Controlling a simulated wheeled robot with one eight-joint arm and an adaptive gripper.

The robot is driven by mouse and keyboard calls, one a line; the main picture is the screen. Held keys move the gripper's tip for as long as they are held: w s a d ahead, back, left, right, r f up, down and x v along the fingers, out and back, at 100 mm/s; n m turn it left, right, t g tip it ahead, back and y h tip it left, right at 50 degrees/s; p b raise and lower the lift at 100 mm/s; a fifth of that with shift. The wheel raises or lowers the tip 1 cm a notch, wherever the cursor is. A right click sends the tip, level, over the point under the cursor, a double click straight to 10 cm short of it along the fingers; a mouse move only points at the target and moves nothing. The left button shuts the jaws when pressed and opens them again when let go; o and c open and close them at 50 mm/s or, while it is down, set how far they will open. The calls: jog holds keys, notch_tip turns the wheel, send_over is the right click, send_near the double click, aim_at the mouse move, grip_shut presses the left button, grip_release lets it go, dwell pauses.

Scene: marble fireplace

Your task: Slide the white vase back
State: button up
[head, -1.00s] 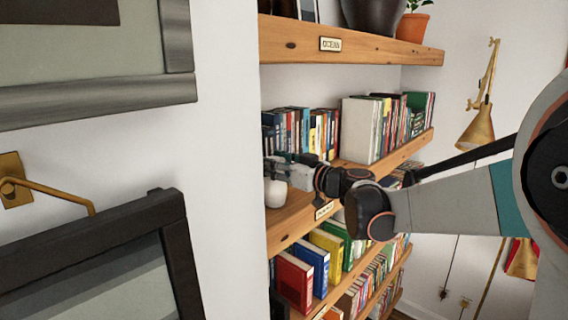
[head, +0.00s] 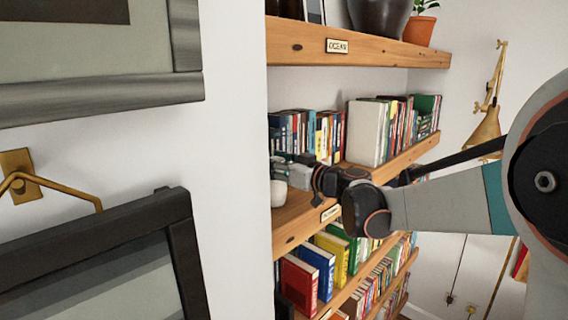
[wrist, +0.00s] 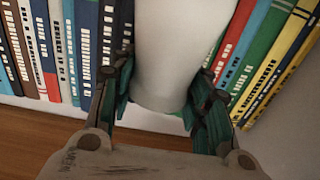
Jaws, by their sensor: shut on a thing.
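The white vase (head: 278,192) is at the left end of the middle wooden shelf (head: 300,222), partly cut off by the wall edge and my gripper in the head view. In the wrist view the smooth white vase (wrist: 178,45) fills the middle, with its upper part out of frame. My gripper (wrist: 163,92) is shut on it, one dark green finger on each side. In the head view my gripper (head: 280,160) reaches in from the right at the vase. Whether the vase's base touches the shelf is hard to tell.
Upright books (head: 305,135) stand behind the vase, close to it in the wrist view. A white box file (head: 366,132) and more books stand farther right. Another wooden shelf (head: 355,45) is above. The wall and a dark frame (head: 100,255) are at left.

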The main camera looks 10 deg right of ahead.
jog(key=shift+w+a+f, duration=0.1)
jog(key=shift+w+a, duration=0.15)
jog(key=shift+w, duration=0.1)
dwell(0.6)
jog(key=o, duration=1)
jog(key=shift+c, duration=0.2)
jog(key=o, duration=0.4)
jog(key=shift+w, duration=0.2)
